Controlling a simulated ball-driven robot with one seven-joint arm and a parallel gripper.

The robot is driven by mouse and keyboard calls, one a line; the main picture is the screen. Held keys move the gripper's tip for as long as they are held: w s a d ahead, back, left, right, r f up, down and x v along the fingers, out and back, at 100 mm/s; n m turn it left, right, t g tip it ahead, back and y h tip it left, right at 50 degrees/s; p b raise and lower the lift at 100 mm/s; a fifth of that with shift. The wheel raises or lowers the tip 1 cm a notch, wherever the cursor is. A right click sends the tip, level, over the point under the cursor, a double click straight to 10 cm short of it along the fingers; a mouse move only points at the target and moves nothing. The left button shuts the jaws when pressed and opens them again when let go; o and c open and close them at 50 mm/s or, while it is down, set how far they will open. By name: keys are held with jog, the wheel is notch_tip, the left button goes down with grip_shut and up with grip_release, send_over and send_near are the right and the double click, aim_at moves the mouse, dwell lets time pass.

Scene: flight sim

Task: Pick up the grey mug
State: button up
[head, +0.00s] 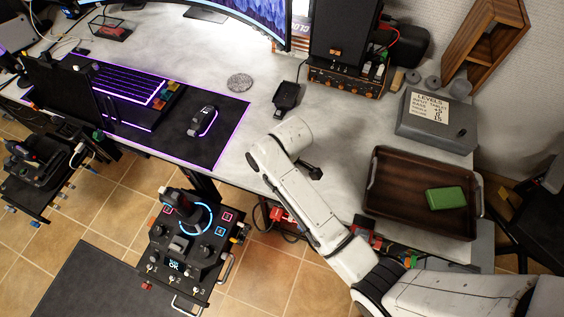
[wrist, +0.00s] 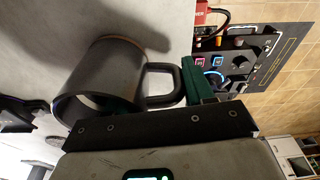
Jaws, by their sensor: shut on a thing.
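The grey mug (wrist: 112,72) fills the left middle of the wrist view, a dark grey cylinder with its open rim toward the lower left and its handle pointing right. My gripper (wrist: 190,84) is shut on the mug at the handle; a green finger pad shows against the handle's right side, and the other finger is hard to make out. The grey tabletop lies behind the mug, with a dark shadow on it. I cannot tell whether the mug touches the table. In the head view my white arm hides the mug, or most of it.
In the head view, a brown tray (head: 386,207) with a green block (head: 446,198) stands right of my arm. A grey box (head: 437,122) and speaker (head: 344,38) stand behind. A black desk mat (head: 226,125) with keyboard and mouse lies left. A control panel (head: 190,246) stands at the front edge.

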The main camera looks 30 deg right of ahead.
jog(key=c, duration=0.3)
jog(key=shift+r, duration=0.15)
jog(key=shift+c, duration=0.2)
